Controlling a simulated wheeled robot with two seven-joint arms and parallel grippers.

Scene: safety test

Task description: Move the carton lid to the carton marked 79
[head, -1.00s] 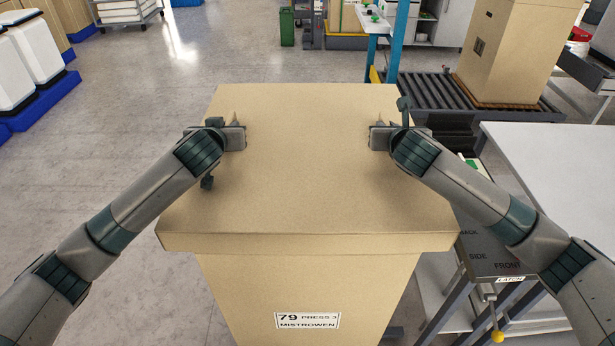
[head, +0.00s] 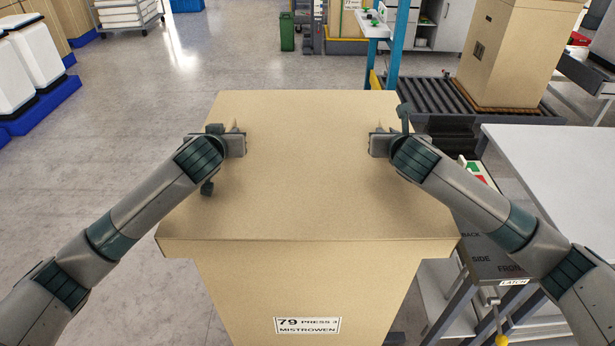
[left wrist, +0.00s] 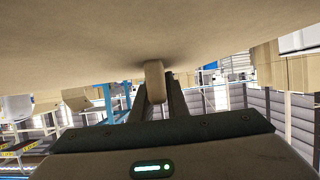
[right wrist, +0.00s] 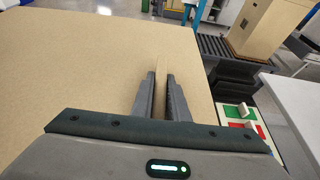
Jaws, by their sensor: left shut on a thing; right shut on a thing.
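The wide tan carton lid (head: 305,190) lies level over the carton marked 79 (head: 310,285), whose label faces me. The lid overhangs the carton's walls at the front and sides. I cannot tell whether it is fully seated or slightly above. My left gripper (head: 238,144) and right gripper (head: 376,145) are at the lid's left and right parts. Each is shut on a thin tan upright piece of the lid, seen between the fingers in the left wrist view (left wrist: 154,82) and right wrist view (right wrist: 162,80). The carton's rim is hidden under the lid.
A pale table (head: 560,170) stands close on the right, with a dark labelled unit (head: 490,255) beside the carton. Behind it is a roller conveyor (head: 435,97) bearing a tall carton (head: 510,50). The floor (head: 90,150) on the left is mostly clear.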

